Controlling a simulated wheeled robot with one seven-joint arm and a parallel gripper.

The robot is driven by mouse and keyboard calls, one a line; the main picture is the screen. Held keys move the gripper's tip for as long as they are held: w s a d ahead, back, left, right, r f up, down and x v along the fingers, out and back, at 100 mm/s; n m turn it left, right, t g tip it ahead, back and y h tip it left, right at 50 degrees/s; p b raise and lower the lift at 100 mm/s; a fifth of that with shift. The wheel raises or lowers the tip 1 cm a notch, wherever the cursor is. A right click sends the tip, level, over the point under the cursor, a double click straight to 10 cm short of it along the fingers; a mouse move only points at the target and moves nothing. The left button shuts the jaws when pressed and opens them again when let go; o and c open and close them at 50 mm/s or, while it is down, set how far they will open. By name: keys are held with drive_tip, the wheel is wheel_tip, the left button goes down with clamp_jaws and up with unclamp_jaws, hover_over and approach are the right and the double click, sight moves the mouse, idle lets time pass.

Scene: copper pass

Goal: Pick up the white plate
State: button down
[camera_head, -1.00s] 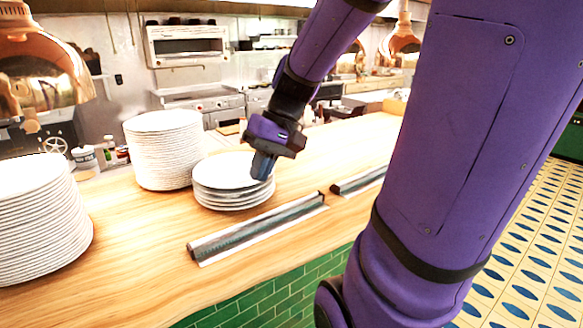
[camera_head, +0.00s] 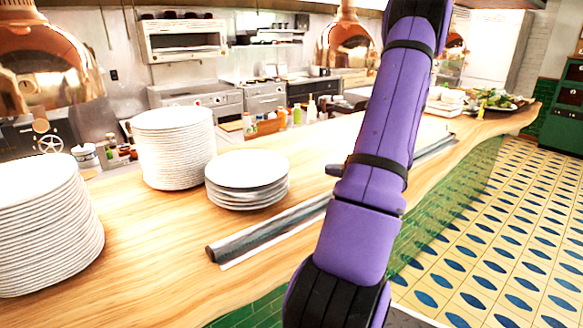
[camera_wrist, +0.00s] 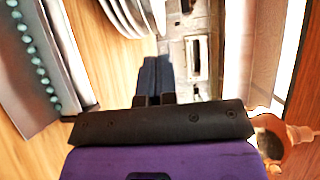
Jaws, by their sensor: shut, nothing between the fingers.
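A short stack of white plates (camera_head: 247,172) stands on the wooden counter in the head view, with its top plate uncovered. A taller white stack (camera_head: 172,150) stands just left of it, and another tall stack (camera_head: 42,225) is at the left edge. My gripper (camera_wrist: 157,64) shows in the wrist view with its dark blue fingers together and nothing held. White plate edges (camera_wrist: 124,16) show beyond the fingers at the top of that view, apart from them. My gripper is outside the head view, where only my purple arm shows, right of the short stack.
A metal strip (camera_head: 270,228) lies on the wooden counter (camera_head: 140,250) in front of the short stack. Copper lamps (camera_head: 52,65) hang over the counter. A plate of food (camera_head: 497,100) is at the far right end. Tiled floor lies to the right.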

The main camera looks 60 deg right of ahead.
drive_tip(key=shift+s+d+f+m+t+h, duration=0.15)
drive_tip(key=shift+s+d+f+m+h, duration=0.1)
drive_tip(key=shift+s+d+f+h, duration=0.2)
drive_tip(key=shift+s+d+f+m+t+h, duration=0.15)
drive_tip(key=shift+s+d+f+m+h, duration=0.15)
drive_tip(key=shift+d, duration=0.25)
approach(288, 168)
drive_tip(key=w+d, duration=0.4)
drive_tip(key=w, duration=0.1)
drive_tip(key=shift+f, duration=0.1)
drive_tip(key=shift+w+a, duration=0.8)
drive_tip(key=shift+a, duration=0.05)
drive_tip(key=shift+w+a, duration=0.55)
drive_tip(key=shift+a, duration=0.1)
drive_tip(key=shift+w+a, duration=0.8)
drive_tip(key=shift+a, duration=0.25)
